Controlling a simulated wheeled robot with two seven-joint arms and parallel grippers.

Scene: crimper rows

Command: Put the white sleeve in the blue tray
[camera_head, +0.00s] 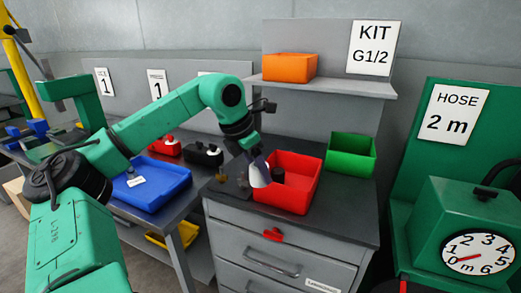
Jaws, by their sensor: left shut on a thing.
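My left gripper (257,163) is in the middle of the view, pointing down at the left edge of the red bin. It is shut on a small pale piece (260,174), which looks like the white sleeve; its exact shape is hard to tell at this size. The blue tray (174,193) lies on the bench to the left, below my left arm. A white label and a small dark and pale piece show in the tray, and my arm hides part of its left side. My right gripper is not in view.
The red bin (305,190) holds a dark cylinder (278,175). Small dark and brass parts (222,178) lie left of it on the cabinet top. A green bin (350,155) stands behind right, and an orange bin (290,67) sits on the shelf (345,90) above.

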